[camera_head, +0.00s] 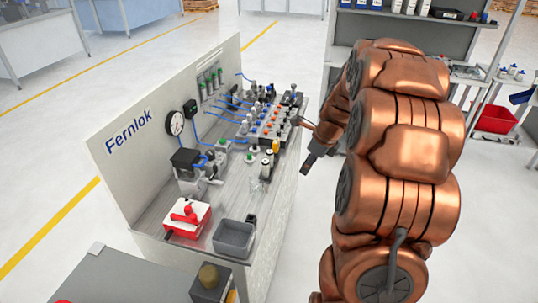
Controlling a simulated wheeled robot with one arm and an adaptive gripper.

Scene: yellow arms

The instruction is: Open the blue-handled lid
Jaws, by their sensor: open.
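A workbench (160,209) with a "Fernlok" back panel carries pneumatic parts, blue tubes and valves. I cannot make out a blue-handled lid for certain. Small blue parts show on the grey device (190,172) at the bench's middle and among the valve rows (266,118) at its far end. My gripper (308,147) is at the bench's right edge, beside the valve rows. Its dark fingers are apart and nothing shows between them.
A grey open bin (234,238) stands at the bench's near right corner. A round gauge (175,123) is on the panel. A shelf unit (418,38) stands behind my arm, with a red bin (497,119) to the right.

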